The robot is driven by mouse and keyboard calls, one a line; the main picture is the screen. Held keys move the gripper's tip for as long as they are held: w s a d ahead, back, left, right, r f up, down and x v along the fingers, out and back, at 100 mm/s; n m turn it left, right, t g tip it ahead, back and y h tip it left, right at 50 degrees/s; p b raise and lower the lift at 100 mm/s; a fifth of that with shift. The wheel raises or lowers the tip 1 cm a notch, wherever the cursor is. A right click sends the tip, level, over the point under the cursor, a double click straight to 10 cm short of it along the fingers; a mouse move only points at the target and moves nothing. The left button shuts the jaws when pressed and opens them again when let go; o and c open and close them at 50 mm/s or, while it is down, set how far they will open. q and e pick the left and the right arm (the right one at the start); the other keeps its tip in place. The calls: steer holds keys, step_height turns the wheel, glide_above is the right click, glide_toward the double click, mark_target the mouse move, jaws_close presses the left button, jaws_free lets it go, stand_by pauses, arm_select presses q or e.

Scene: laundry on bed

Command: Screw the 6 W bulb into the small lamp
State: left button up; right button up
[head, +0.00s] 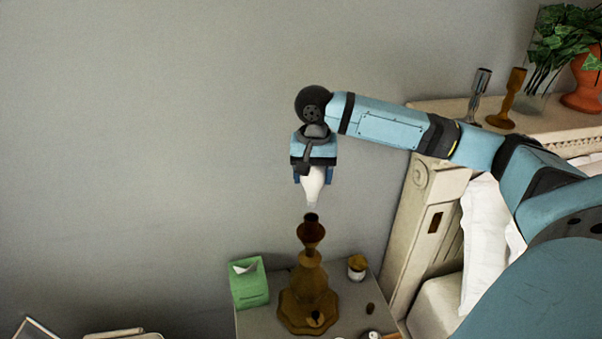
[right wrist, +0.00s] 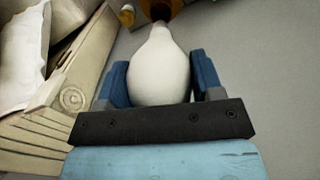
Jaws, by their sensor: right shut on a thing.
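My right gripper (head: 313,178) is shut on a white bulb (head: 312,188), which it holds with the narrow end pointing down. In the right wrist view the bulb (right wrist: 160,68) sits between the two blue fingers. The small lamp (head: 309,285) is a brown turned base without a shade, standing upright on the bedside table (head: 258,322). Its socket (head: 311,219) faces up just below the bulb; a small gap shows between them in the head view. In the right wrist view the lamp's top (right wrist: 160,8) is partly hidden behind the bulb. My left gripper is not in view.
A green tissue box (head: 248,283) stands left of the lamp and a small jar (head: 357,267) right of it. The bed's headboard (head: 420,205) is to the right, with two candlesticks (head: 506,100) and a potted plant (head: 583,80) behind. The wall above the table's left is clear.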

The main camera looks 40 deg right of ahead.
mark_target(312, 194)
steer(key=shift+w+r, duration=0.1)
steer(key=shift+r, duration=0.25)
steer(key=shift+s, duration=0.25)
steer(key=shift+w+f, duration=0.1)
steer(key=shift+f, duration=2.75)
steer(key=shift+f, duration=0.35)
steer(key=o, duration=1)
step_height(312, 194, up, 14)
steer(key=shift+f+b, duration=0.1)
steer(key=shift+b, duration=0.7)
steer(key=shift+a, duration=0.1)
